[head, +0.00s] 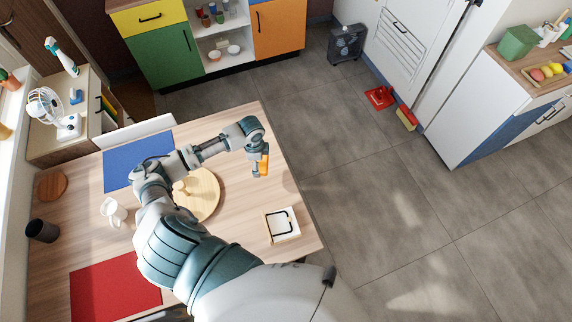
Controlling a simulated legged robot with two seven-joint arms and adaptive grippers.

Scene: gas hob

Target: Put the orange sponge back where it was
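One arm of mine reaches over the wooden table, and I take it as my left. Its gripper (260,170) is above the table's right edge. The orange sponge (264,163) is at its fingers and looks gripped. The fingers are small and partly hidden, so the exact contact is hard to see. My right gripper is not in view.
The table (232,240) holds a white holder with a black bracket (283,224), a round wooden board (207,202), a white mug (113,211), a dark cup (42,230), a blue mat (120,172) and a red mat (115,288). Floor right of the table is open.

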